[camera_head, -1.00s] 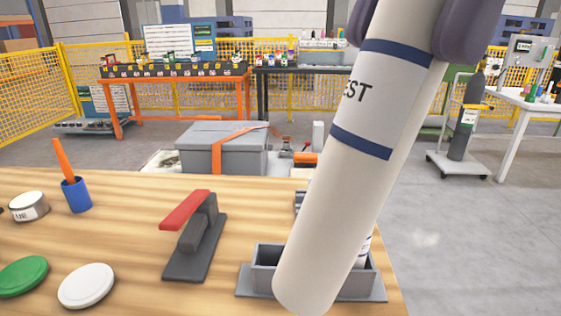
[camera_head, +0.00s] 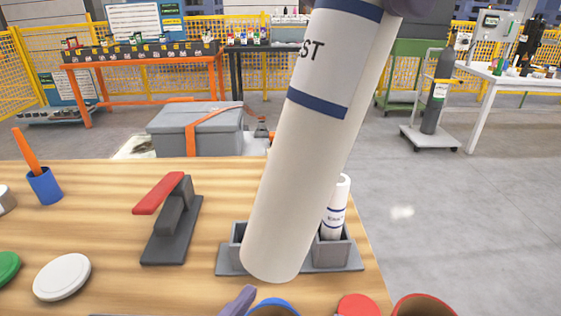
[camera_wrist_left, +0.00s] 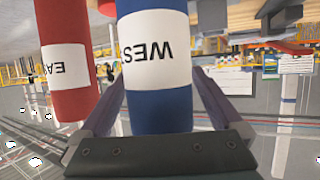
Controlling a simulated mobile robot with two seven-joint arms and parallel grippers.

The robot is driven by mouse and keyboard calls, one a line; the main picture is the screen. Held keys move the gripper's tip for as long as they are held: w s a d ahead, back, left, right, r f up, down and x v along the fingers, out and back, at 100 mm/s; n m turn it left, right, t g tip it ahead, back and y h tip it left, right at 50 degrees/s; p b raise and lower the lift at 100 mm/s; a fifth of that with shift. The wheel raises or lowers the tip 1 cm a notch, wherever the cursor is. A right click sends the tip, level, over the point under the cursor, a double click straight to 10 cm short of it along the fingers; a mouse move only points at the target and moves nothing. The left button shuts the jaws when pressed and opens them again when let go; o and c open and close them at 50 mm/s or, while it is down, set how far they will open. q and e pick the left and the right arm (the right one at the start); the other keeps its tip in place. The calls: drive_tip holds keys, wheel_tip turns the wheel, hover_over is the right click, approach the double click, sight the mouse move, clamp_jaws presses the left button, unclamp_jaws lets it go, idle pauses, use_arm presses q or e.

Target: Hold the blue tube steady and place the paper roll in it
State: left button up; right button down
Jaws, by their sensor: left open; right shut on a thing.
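The paper roll (camera_head: 310,140) is a long, cream-white tube with dark blue bands and a label whose visible end reads "ST". It hangs tilted, its lower end to the left. My right gripper (camera_head: 408,6) is shut on its upper part, mostly cut off by the top edge. The blue tube shows only its rim (camera_head: 273,307) at the bottom edge, just below the roll's lower end; the roll appears outside it. In the left wrist view the blue tube (camera_wrist_left: 160,75) carries a "WES" label and stands between the fingers of my open left gripper (camera_wrist_left: 158,95).
A red tube (camera_wrist_left: 68,60) stands beside the blue one. A grey holder (camera_head: 338,255) with a smaller white roll (camera_head: 337,208) is behind the large roll.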

use_arm(q)
drive_tip(key=shift+c, duration=0.2)
drive_tip(key=c, duration=1.4)
use_arm(e)
wheel_tip(320, 180, down, 11)
drive_tip(key=shift+c, duration=1.9)
unclamp_jaws()
use_arm(q)
drive_tip(key=o, duration=1.4)
drive_tip(key=shift+o, duration=0.2)
use_arm(e)
drive_tip(key=v, duration=1.2)
